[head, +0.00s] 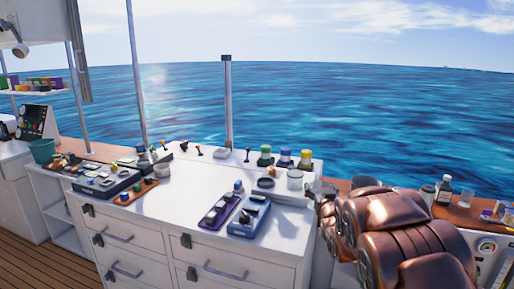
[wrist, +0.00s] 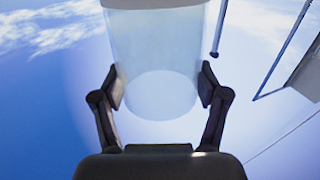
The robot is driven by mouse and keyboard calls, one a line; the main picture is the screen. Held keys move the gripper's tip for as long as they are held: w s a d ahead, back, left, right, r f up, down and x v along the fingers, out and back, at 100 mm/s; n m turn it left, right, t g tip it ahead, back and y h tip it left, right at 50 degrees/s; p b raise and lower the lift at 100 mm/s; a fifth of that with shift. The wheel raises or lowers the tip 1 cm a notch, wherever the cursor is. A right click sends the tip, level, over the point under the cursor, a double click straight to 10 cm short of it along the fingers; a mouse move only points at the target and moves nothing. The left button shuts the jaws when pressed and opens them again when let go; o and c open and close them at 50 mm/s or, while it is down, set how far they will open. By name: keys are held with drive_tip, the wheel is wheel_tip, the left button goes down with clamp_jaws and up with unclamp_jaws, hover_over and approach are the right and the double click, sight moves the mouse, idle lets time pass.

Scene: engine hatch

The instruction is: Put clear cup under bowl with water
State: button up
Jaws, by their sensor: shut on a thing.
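In the wrist view, my gripper (wrist: 160,92) has its two dark fingers on either side of a clear cup (wrist: 155,60), shut on it. The cup is see-through and looks empty; a pale band crosses its top end in the picture. In the head view, my gripper (head: 314,190) is at the right end of the white cabinet, partly hidden by my copper arm. A clear cup (head: 295,180) shows just left of it, apparently the held one. I cannot make out a bowl with water for certain; a dark round dish (head: 265,183) lies left of the cup.
The white cabinet top (head: 180,207) bears a purple device (head: 220,210), a blue device (head: 250,217) and several colored-capped jars (head: 285,157). A glass (head: 428,194) and a bottle (head: 444,189) stand on the wooden ledge at right. A teal bucket (head: 42,151) is far left.

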drive_tip(key=r, duration=0.1)
drive_tip(key=s+a+r+p, duration=0.1)
drive_tip(key=r, duration=0.1)
drive_tip(key=s+r+p, duration=0.1)
drive_tip(key=r, duration=0.1)
drive_tip(key=shift+a, duration=0.4)
drive_tip(key=shift+f, duration=0.1)
